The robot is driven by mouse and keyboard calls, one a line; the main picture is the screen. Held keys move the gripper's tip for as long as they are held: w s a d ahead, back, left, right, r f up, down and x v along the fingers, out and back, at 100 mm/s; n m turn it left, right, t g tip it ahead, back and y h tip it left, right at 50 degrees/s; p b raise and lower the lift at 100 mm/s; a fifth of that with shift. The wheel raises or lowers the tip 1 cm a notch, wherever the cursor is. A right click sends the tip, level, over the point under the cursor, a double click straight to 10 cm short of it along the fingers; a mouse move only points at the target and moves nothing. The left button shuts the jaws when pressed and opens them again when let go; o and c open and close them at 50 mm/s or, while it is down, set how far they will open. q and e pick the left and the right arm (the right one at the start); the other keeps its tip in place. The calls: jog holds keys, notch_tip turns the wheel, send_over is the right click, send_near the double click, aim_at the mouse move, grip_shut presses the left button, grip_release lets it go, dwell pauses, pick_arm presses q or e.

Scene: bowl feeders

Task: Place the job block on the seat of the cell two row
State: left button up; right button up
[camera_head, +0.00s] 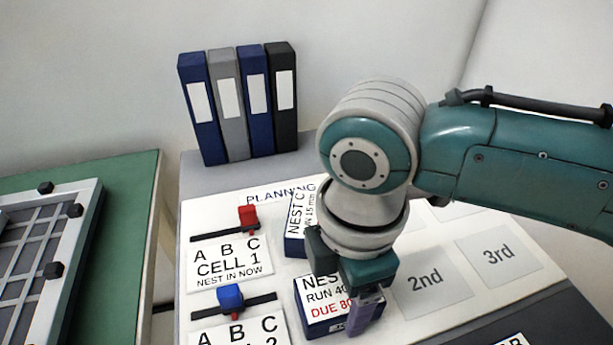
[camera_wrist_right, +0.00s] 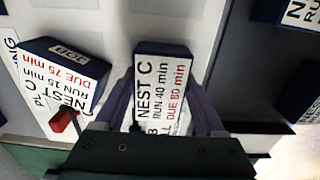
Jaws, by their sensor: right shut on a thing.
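The job block (camera_head: 322,306) is dark blue with a white label reading NEST C, RUN 40 and DUE 80 min; it also shows in the right wrist view (camera_wrist_right: 163,90). My right gripper (camera_head: 355,300) is shut on it, with a purple finger (camera_wrist_right: 205,112) along its side. The block is at the first place of the cell two row, right of the CELL 2 card (camera_head: 240,332), and hides the seat there. I cannot tell whether it touches the board. The blue slider (camera_head: 230,296) sits above that card. My left gripper is not in view.
Another block (camera_head: 295,240), RUN 15 and DUE 75 min, sits in the cell one row, partly behind my arm. Bare 2nd (camera_head: 432,292) and 3rd (camera_head: 498,262) places lie to the right. A red slider (camera_head: 248,216) is above CELL 1. Binders (camera_head: 238,105) stand behind.

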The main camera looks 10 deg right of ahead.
jog(key=shift+f, duration=0.2)
jog(key=o, duration=1.5)
